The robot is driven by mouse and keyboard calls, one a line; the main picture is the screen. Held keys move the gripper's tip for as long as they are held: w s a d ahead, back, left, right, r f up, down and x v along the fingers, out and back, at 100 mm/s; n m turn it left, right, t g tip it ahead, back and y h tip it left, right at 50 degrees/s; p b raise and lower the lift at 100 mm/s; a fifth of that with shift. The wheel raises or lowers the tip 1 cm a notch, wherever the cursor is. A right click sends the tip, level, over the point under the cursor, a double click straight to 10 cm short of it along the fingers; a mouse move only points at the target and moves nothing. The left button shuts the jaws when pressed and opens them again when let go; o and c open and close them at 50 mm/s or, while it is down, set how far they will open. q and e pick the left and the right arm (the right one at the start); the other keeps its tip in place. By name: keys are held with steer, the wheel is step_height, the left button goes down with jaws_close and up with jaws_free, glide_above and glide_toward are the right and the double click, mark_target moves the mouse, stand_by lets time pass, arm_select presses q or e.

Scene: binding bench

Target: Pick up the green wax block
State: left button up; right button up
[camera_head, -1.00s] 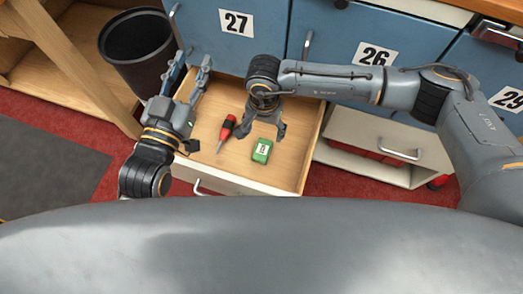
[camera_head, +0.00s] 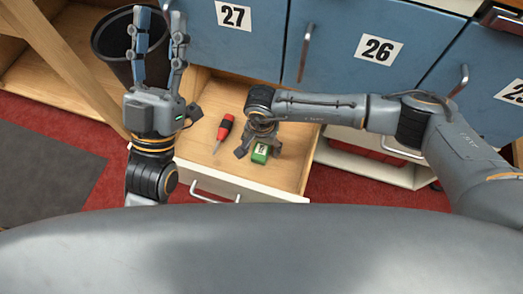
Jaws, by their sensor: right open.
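The green wax block (camera_head: 261,153), with a white label, lies in the open wooden drawer, partly hidden under my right gripper. My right gripper (camera_head: 260,150) points down over the block with its fingers spread, one to each side. I cannot tell whether the fingers touch it. My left gripper (camera_head: 157,42) is left of the drawer, with two fingers apart and pointing up the picture, with nothing between them.
A red and black screwdriver (camera_head: 223,132) lies in the drawer (camera_head: 204,162), left of the block. Blue cabinet doors (camera_head: 345,45) stand behind. A black bin (camera_head: 115,45) is behind my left gripper. Another partly open drawer is at the right.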

steer(key=shift+f, duration=0.1)
steer(key=c, duration=1.2)
steer(key=shift+c, duration=0.3)
